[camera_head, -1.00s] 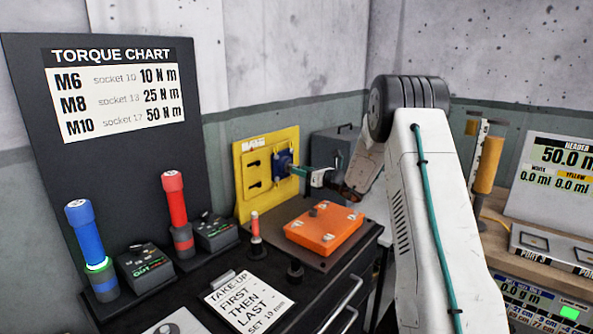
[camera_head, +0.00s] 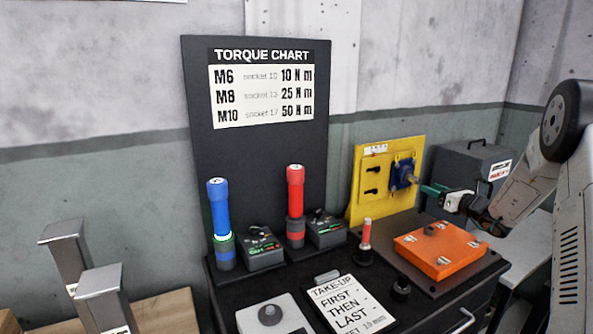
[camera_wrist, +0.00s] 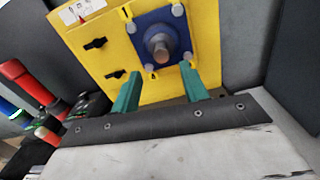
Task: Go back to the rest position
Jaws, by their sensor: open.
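My gripper (camera_head: 432,190) is at the right of the head view, in front of the yellow panel (camera_head: 357,205) with the blue square flange (camera_head: 402,174). In the wrist view my gripper's green fingers (camera_wrist: 156,92) stand apart with nothing between them. The blue flange (camera_wrist: 146,30) with its round metal shaft (camera_wrist: 160,46) lies beyond the fingertips. Whether the fingertips touch the panel is hard to tell, but they look apart from it.
An orange block (camera_head: 436,250) sits on a dark plate below my gripper. Blue (camera_head: 219,210) and red (camera_head: 295,192) tools stand on the black cabinet before the torque chart (camera_head: 262,90). A grey box (camera_head: 465,168) stands behind my gripper. Grey posts (camera_head: 66,252) are at left.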

